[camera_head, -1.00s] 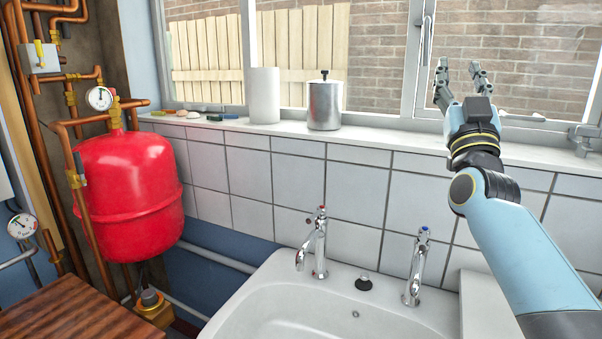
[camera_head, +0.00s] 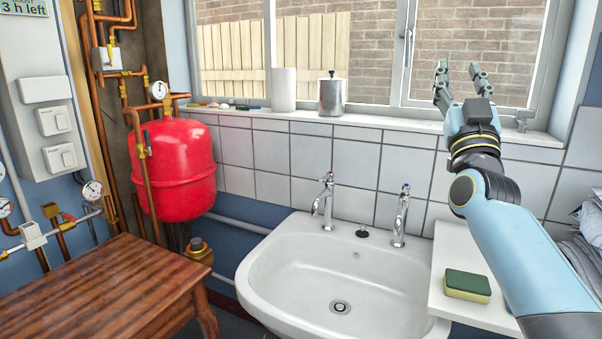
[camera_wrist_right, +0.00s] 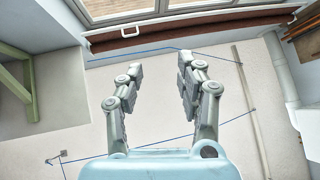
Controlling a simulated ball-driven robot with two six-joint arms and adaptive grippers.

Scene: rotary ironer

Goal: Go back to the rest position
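My right gripper (camera_head: 462,80) is raised at the upper right of the head view, its fingers pointing up in front of the window. Its two fingers stand apart with nothing between them. In the right wrist view the right gripper (camera_wrist_right: 160,85) also shows open and empty, with a pale wall or ceiling and thin blue lines beyond it. My left gripper is in neither view.
A white sink (camera_head: 300,262) with two taps stands in the middle. A sponge (camera_head: 467,286) lies on the white counter (camera_head: 452,250) below my right arm. A red tank (camera_head: 172,168), pipes and a wooden table (camera_head: 105,285) are at left. A metal canister (camera_head: 331,97) stands on the sill.

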